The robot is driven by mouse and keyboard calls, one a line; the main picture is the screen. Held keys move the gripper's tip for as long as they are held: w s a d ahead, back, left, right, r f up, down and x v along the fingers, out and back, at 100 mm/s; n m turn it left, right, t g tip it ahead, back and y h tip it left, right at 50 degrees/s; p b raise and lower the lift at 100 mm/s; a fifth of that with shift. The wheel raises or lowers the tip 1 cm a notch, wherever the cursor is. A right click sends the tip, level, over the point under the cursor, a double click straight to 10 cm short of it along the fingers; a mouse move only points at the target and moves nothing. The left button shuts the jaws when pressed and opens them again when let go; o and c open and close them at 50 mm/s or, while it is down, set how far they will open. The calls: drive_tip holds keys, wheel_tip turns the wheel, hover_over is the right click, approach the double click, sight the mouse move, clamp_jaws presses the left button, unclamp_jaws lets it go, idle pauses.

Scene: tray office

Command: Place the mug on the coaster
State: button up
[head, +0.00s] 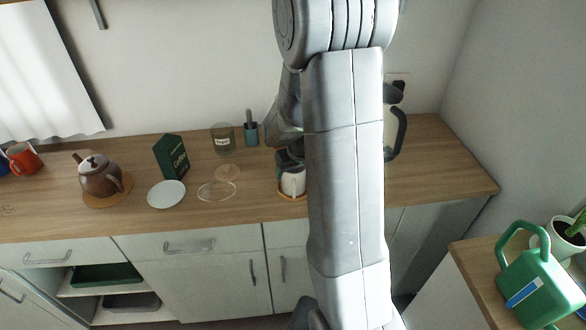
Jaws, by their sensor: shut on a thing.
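A white mug (294,182) is at the middle of the counter, partly hidden by my arm. My gripper (289,163) is over the mug from above and shut on it; the fingertips are hard to make out. A brown round coaster (285,194) shows at the mug's base, its right part hidden behind my arm. The mug looks upright over the coaster. I cannot tell whether its base touches the coaster.
A kettle-like appliance (398,132) stands right, partly hidden.

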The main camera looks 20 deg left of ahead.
drive_tip(key=shift+f, duration=0.2)
drive_tip(key=o, duration=1.2)
drive_tip(key=shift+r, duration=0.15)
drive_tip(key=shift+r, duration=0.2)
drive_tip(key=v, duration=1.1)
drive_tip(key=shift+s+d+r+b, duration=0.2)
drive_tip(key=shift+d+r+b, duration=0.05)
drive_tip(key=shift+r+b, duration=0.1)
drive_tip(key=shift+f, duration=0.2)
